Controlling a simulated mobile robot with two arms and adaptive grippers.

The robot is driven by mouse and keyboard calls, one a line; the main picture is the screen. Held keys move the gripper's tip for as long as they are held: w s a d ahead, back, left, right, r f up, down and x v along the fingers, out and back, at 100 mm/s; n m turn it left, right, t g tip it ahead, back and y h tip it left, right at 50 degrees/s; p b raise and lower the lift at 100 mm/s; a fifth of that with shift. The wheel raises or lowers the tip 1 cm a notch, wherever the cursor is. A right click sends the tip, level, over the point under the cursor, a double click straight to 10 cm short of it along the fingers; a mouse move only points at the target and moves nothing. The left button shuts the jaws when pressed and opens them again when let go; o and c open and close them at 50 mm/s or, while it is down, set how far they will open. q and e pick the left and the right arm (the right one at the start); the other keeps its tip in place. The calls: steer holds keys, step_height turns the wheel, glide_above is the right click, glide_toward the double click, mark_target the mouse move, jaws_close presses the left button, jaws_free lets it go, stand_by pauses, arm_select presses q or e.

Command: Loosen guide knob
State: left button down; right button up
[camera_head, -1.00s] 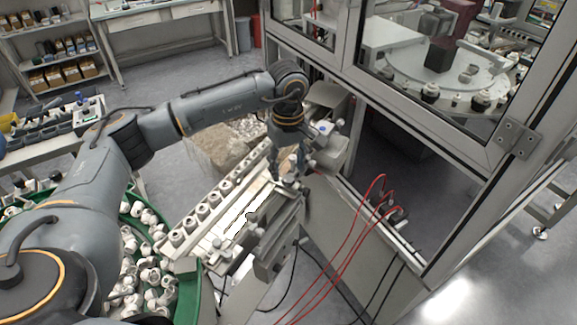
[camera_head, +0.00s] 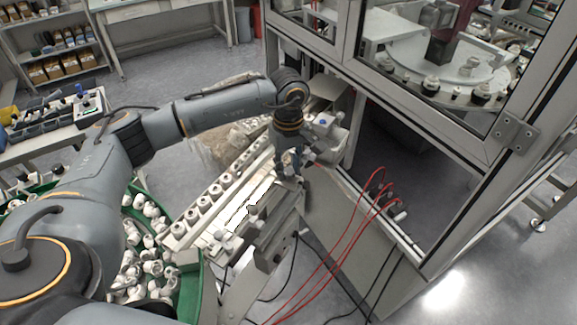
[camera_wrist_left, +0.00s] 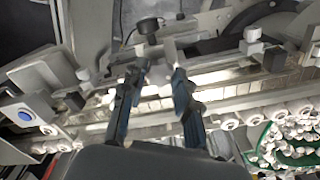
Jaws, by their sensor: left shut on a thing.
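My left gripper (camera_head: 291,178) reaches down onto the guide rail assembly (camera_head: 262,222) at the cabinet's edge. In the left wrist view its two dark fingers (camera_wrist_left: 156,66) are closed in around a small part at the guide, which I take to be the guide knob. The fingers hide most of that part, and its turn position cannot be read. The right gripper is not in view.
A row of white caps (camera_head: 204,203) lines the track beside the guide. A green bin (camera_head: 190,302) of loose white parts stands at lower left. Red hoses (camera_head: 345,240) loop in front of the glazed cabinet (camera_head: 440,200), to the right of the gripper.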

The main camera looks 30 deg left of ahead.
mark_target(288, 171)
arm_select(q)
steer(key=shift+f+n+b, duration=0.2)
steer(key=shift+n+b, duration=0.6)
steer(key=shift+b, duration=0.25)
steer(key=n+b, duration=0.6)
steer(key=n, duration=0.1)
steer(key=shift+r+b, duration=0.1)
steer(key=shift+b, duration=0.2)
steer(key=shift+r+n+b, duration=0.1)
steer(key=shift+n+b, duration=0.4)
steer(key=shift+n, duration=0.5)
steer(key=c, duration=1)
jaws_free()
step_height(288, 171, up, 12)
steer(key=shift+r, duration=0.1)
